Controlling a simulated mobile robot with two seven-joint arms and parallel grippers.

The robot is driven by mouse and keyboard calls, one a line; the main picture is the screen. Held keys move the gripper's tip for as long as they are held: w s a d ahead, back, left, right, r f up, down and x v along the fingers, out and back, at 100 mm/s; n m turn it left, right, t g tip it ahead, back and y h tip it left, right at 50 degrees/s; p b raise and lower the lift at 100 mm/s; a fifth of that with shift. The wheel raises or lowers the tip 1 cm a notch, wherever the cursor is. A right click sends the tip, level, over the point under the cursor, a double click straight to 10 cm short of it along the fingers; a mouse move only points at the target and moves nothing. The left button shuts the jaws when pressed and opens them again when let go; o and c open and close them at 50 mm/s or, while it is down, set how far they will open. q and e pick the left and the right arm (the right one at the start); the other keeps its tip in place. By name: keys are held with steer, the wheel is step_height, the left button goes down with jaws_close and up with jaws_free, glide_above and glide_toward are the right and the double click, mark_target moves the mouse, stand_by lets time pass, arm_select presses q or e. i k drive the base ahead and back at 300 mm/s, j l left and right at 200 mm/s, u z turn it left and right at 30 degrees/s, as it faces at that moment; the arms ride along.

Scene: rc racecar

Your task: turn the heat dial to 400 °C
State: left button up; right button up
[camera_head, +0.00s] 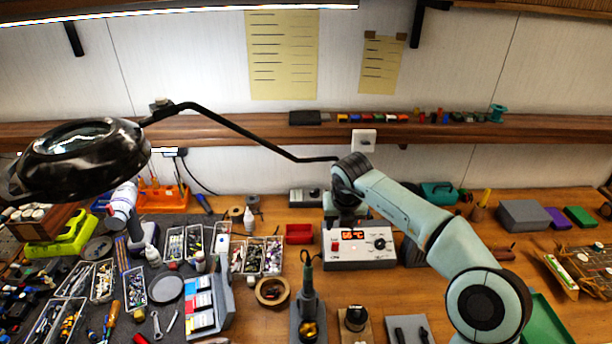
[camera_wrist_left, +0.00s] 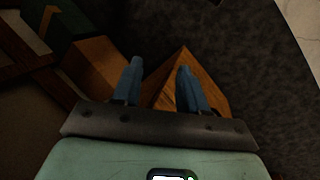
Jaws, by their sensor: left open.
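The heat dial (camera_head: 380,243) is a dark knob on the right of the front panel of a white control box (camera_head: 362,262). A red lit display (camera_head: 353,235) sits left of the dial; its digits are too small to read surely. My right arm comes in from the right, and its wrist end hangs just behind and above the box; I cannot make out its fingertips or see them touching the dial. My left gripper (camera_wrist_left: 159,85) is open and empty in the left wrist view, its two blue fingers apart.
A soldering iron in its stand (camera_head: 307,318) is in front of the box. Small parts trays (camera_head: 263,256) lie left, a green tray (camera_head: 548,322) right. A magnifier lamp (camera_head: 82,155) hangs at the left. Brown wooden surfaces (camera_wrist_left: 178,68) lie beyond my left fingers.

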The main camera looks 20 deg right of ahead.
mark_target(380, 244)
steer(key=k, duration=1.5)
